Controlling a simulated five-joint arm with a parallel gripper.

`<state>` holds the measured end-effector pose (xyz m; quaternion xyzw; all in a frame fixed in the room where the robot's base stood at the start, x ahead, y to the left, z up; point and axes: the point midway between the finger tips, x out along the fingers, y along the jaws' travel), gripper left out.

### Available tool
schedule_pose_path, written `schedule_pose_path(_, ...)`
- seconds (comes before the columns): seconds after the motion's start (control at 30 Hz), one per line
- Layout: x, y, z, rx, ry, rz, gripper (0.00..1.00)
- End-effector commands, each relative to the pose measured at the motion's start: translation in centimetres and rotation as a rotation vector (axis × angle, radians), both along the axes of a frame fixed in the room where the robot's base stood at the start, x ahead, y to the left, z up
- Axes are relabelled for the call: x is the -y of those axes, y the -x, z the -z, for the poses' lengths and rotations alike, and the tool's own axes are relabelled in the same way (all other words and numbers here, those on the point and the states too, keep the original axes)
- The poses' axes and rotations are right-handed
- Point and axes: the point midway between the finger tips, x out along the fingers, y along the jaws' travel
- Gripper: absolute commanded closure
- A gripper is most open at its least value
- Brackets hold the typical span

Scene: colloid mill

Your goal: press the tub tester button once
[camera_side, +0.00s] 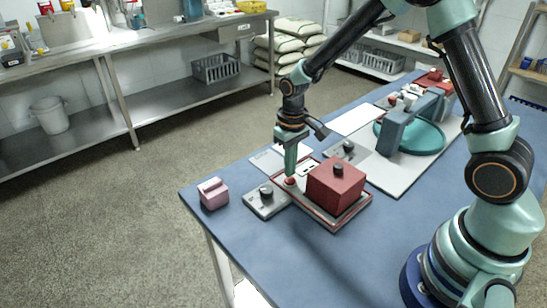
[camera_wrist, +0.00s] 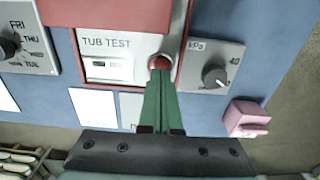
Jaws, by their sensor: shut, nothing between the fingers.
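The tub tester (camera_side: 331,219) is a low plate with a red rim and a dark red box with a black knob on top. In the wrist view its white panel (camera_wrist: 108,58) is marked TUB TEST. Its red round button (camera_wrist: 158,62) sits in a pale ring at the panel's right corner. My gripper (camera_side: 291,177) points down with its green fingers together, the tips at the button. In the wrist view the fingertips (camera_wrist: 159,78) overlap the button's near edge. I cannot tell whether they touch it or whether it is pressed down.
A kPa dial (camera_wrist: 214,74) sits right beside the tester, and a day dial (camera_wrist: 14,48) is on its other side. A pink block (camera_side: 213,193) stands near the table's left corner. A teal round dish (camera_side: 412,135) under a blue-grey frame stands farther back.

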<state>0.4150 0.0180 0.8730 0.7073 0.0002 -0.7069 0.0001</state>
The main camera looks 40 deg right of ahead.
Motion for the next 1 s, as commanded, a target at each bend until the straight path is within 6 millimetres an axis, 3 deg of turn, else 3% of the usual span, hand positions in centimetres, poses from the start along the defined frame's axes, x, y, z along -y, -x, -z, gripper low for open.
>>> schedule_pose_path(1.0,0.0,0.0,-5.8,0.000,0.000,0.000,1.00)
